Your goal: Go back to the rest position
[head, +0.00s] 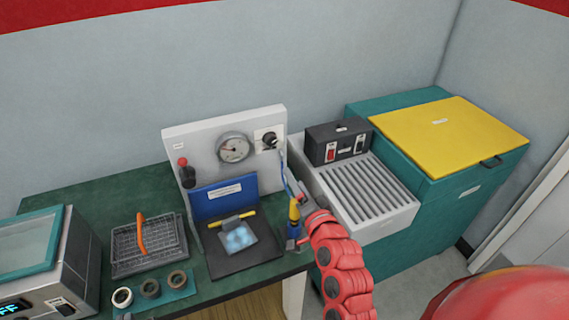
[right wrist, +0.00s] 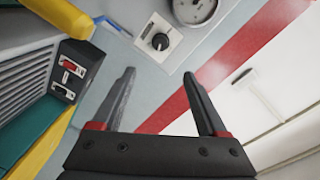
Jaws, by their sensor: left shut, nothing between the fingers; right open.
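My right arm comes into the head view from the lower right, and its gripper (head: 300,228) is low over the right end of the green table. It is beside an upright blue and yellow tool (head: 294,214); I cannot tell whether they touch. In the right wrist view the two black fingers of the right gripper (right wrist: 158,75) are spread wide with nothing between them. Beyond them are the wall, a black knob (right wrist: 159,42) and part of a gauge (right wrist: 196,8). My left gripper is not in view.
A white gauge panel (head: 210,140) stands behind the tool. A ribbed grey unit (head: 385,230) with a black switch box (head: 322,131) and a yellow-lidded teal cabinet (head: 450,135) stand to the right. A wire basket (head: 170,262) and several tape rolls lie left.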

